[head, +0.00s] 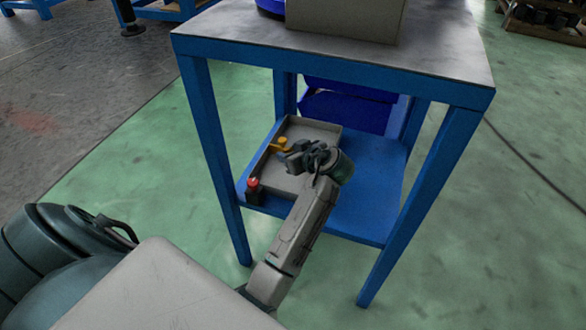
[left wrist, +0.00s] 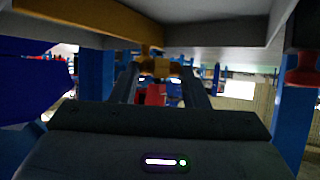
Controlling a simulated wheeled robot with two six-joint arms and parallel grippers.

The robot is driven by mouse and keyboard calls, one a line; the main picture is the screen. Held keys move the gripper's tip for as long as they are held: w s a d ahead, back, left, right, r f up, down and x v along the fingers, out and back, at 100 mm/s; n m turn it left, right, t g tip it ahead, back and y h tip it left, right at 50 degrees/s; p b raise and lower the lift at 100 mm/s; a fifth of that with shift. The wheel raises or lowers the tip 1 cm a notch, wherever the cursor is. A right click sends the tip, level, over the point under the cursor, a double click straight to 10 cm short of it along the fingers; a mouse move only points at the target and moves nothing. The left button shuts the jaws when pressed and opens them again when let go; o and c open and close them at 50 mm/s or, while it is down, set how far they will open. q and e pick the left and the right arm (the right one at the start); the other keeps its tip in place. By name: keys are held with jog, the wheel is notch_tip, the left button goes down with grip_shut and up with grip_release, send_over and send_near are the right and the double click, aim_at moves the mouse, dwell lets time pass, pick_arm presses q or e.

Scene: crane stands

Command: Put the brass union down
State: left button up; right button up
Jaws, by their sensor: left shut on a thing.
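The brass union (head: 279,145) is a small yellow-brass piece at the left part of a shallow grey tray (head: 317,128) on the table's lower shelf. My left gripper (head: 290,155) reaches in over the tray and is shut on the union. In the left wrist view the union (left wrist: 160,67) sits between the two fingertips, with a brass part rising toward the grey surface at the top of the picture. I cannot tell whether the union touches the tray floor. My right gripper is not in view.
A red-topped dark item (head: 254,190) stands at the tray's near left corner. Blue bins (head: 345,110) are behind the tray. The blue shelf (head: 375,180) is bare to the right. The blue-legged table's grey top (head: 440,60) overhangs the shelf, with legs on either side.

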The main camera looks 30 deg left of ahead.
pick_arm(q)
notch_tip(320, 180, down, 6)
jog(key=shift+r+b, duration=0.1)
jog(key=shift+b, duration=0.7)
jog(key=o, duration=0.7)
